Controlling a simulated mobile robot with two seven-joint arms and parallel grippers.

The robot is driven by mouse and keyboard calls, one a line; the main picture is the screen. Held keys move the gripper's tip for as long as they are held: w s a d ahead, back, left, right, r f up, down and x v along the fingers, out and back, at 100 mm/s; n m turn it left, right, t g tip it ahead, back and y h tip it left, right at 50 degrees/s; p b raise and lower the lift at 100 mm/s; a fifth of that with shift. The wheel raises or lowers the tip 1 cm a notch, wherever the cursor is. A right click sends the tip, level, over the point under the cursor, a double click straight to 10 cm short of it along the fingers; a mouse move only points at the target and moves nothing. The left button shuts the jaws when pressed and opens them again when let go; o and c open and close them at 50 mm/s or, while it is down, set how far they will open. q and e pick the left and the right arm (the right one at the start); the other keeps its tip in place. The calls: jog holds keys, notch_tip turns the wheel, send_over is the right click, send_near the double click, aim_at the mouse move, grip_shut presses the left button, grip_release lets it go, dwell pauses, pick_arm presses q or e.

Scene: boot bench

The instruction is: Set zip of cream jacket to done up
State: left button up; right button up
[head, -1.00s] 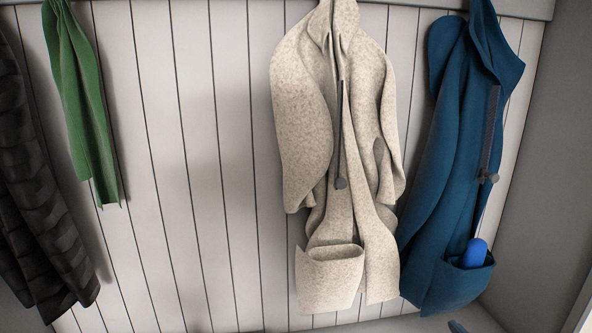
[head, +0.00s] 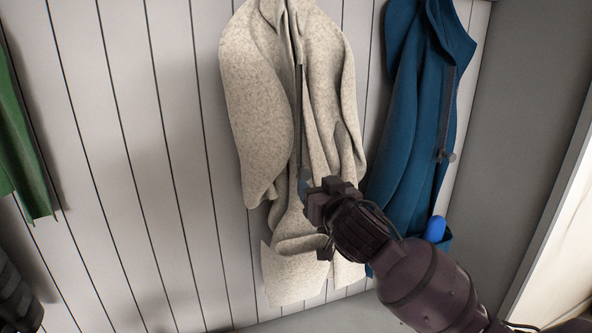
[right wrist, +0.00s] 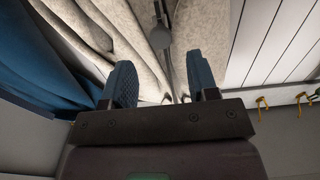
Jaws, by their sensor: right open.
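The cream jacket (head: 258,110) hangs on the panelled wall in the middle of the head view. Its dark zip (head: 299,100) runs down the front; the lower end, with the pull, is hidden behind my right gripper in that view. In the right wrist view the grey zip pull (right wrist: 160,38) shows on the jacket, beyond my fingertips and roughly centred between them. My right gripper (head: 306,184) is at the jacket's front, near the zip's lower end. Its two blue fingers (right wrist: 161,78) are apart, with nothing held between them. My left gripper is out of view.
A blue jacket (head: 405,140) with its own zip and a bright blue item (head: 435,229) in its pocket hangs close on the right. A green scarf (head: 20,150) hangs far left. Bare wall lies left of the cream jacket.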

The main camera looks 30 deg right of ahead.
aim_at(301, 168)
jog(key=x, duration=0.9)
jog(key=shift+w, duration=0.25)
grip_shut()
